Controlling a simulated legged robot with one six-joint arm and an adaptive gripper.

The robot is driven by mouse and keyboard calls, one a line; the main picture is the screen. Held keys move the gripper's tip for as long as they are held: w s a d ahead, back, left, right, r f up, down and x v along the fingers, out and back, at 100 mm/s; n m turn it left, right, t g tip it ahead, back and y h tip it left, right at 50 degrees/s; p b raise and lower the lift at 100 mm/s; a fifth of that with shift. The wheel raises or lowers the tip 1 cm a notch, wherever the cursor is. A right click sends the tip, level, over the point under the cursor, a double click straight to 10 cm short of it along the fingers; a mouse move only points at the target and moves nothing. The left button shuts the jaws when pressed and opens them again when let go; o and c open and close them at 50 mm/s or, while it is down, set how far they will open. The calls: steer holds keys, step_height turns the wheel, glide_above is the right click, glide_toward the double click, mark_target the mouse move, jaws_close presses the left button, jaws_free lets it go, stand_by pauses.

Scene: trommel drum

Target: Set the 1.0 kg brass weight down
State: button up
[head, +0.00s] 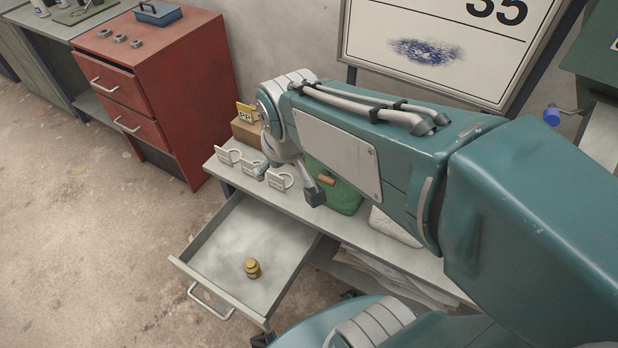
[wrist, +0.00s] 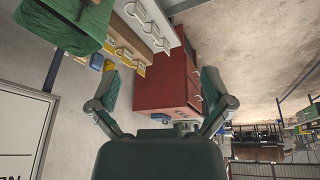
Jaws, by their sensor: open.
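A small brass weight (head: 252,268) stands upright in the pulled-out drawer (head: 215,235), on its pale floor near the front right. Nothing touches it. My gripper (wrist: 163,88) is open and empty in the wrist view, its two fingers spread wide. In the head view my arm hides most of the gripper, and one finger shows above the bench top. The gripper is behind and above the drawer, well apart from the weight. The weight is not visible in the wrist view.
The bench (head: 395,255) carries several white tags with rings, a cardboard box (head: 248,134) with a yellow sign, and a green bag (head: 345,196). A red drawer cabinet (head: 165,75) stands to the left, also visible between my fingers (wrist: 170,85). The floor left of the drawer is clear.

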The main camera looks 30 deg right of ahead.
steer(key=s+d+r+m+t, duration=0.1)
steer(key=s+r, duration=0.2)
steer(key=s, duration=0.6)
steer(key=shift+d+m, duration=0.35)
steer(key=shift+m, duration=0.05)
steer(key=shift+r, duration=0.1)
